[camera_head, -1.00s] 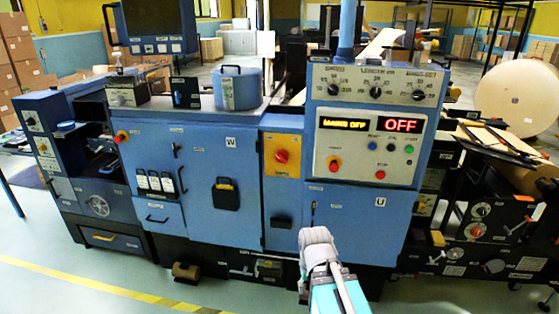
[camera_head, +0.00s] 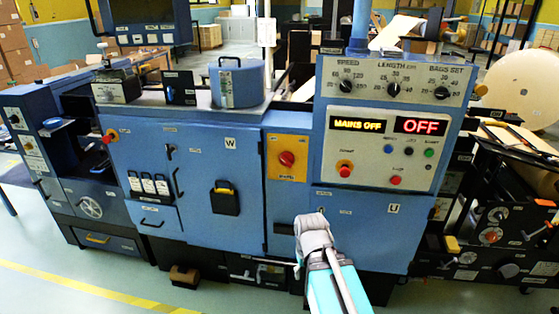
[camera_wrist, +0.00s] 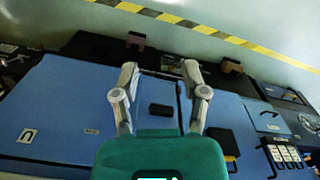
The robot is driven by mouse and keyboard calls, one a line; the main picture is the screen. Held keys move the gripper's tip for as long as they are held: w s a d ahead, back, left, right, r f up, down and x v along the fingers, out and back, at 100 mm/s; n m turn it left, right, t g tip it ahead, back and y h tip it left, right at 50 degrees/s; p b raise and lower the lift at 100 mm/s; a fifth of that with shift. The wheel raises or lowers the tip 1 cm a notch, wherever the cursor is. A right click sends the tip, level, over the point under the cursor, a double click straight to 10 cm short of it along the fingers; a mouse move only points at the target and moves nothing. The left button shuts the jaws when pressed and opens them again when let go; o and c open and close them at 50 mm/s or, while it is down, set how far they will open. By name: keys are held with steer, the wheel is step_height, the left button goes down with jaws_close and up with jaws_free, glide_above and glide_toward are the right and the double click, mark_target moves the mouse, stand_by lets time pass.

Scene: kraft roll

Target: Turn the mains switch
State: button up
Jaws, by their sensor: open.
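The mains switch is a red rotary knob (camera_head: 287,159) on a yellow plate (camera_head: 300,141) on the blue machine front, left of the control panel. It does not show in the wrist view. The displays on the panel read "MAINS OFF" (camera_head: 358,120) and "OFF" (camera_head: 421,126). My gripper (camera_head: 311,226) is low in front of the machine, below and slightly right of the knob. In the wrist view my gripper (camera_wrist: 160,73) has its two fingers spread with nothing between them. Both fingers are apart from the knob.
A black handle (camera_wrist: 161,110) on the blue front shows between my fingers in the wrist view. Red buttons (camera_head: 345,169) and dials (camera_head: 394,88) are on the panel to the right. A black box (camera_head: 225,199) hangs on the door at left. Open floor lies in front.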

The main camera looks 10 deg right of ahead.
steer(key=shift+w+d, duration=0.2)
steer(key=shift+w, duration=0.1)
steer(key=shift+d, duration=0.1)
